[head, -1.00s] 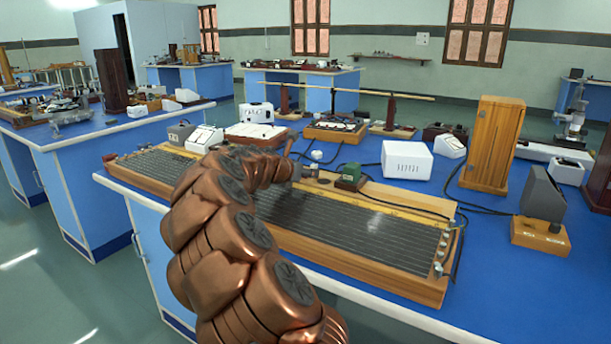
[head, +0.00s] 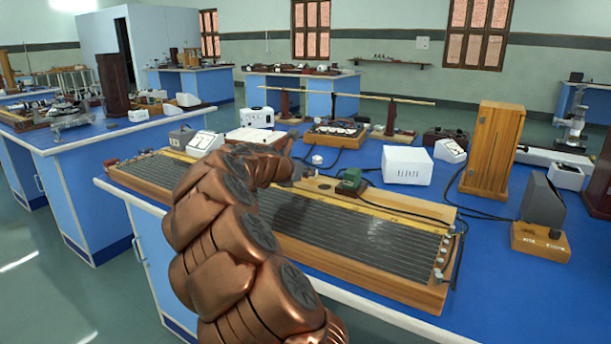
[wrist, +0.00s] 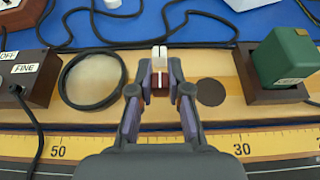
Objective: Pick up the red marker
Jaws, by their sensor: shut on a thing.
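In the wrist view my gripper (wrist: 159,82) is closed in on a small piece with white tips and a dark red lower part, which looks like the red marker (wrist: 160,79). The dark fingertips press on it from both sides. It is held over the pale wooden strip (wrist: 218,111) behind the yellow scale. In the head view the copper arm hides most of the gripper, and I cannot make out the marker there. How far the marker is above the wood is not clear.
A green block on a dark base (wrist: 287,60) stands right of the gripper. The long wire board (head: 340,235) lies below the arm. A white box (head: 407,165) stands farther right.

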